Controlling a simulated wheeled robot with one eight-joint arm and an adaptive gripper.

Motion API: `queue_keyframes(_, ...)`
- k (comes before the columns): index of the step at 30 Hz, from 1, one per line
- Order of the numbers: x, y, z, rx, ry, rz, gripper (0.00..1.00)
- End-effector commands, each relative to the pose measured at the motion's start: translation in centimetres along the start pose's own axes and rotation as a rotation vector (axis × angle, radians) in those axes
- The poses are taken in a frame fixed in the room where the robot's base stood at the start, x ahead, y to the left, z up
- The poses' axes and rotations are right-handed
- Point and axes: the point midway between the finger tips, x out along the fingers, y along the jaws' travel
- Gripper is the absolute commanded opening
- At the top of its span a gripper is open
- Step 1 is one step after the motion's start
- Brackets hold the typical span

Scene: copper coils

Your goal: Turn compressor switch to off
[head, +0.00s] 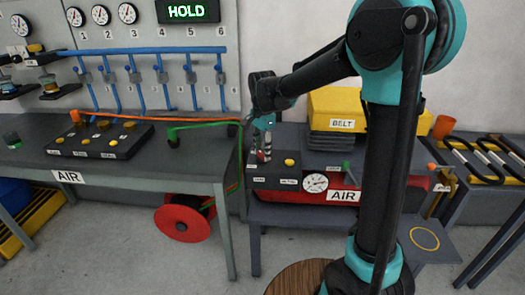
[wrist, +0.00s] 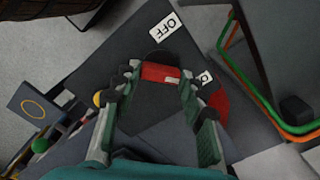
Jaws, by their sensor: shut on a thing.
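The compressor has a red tank (head: 400,187) marked AIR and a dark control box (head: 275,172) at its left end. In the wrist view, a red switch handle (wrist: 160,72) sits between my fingertips. My gripper (head: 263,152) reaches down over the control box and is shut on this handle; its fingers (wrist: 162,78) lie on either side of it. I cannot tell which setting the switch is at.
A yellow button (head: 289,162) and a round gauge (head: 315,183) are close to my gripper. A yellow BELT box (head: 345,110) stands behind. Green and orange hoses (head: 205,126) run along the AIR bench (head: 190,185) at the left. A red reel (head: 183,222) hangs below.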

Motion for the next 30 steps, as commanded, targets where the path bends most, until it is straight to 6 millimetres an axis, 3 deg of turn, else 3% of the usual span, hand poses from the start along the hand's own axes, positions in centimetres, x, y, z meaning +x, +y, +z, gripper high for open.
queue_keyframes(14, -0.01, -0.02, 0.00, -0.118, 0.000, 0.000, 0.12)
queue_keyframes(30, -0.02, -0.11, 0.03, -0.603, 0.000, 0.000, 0.12)
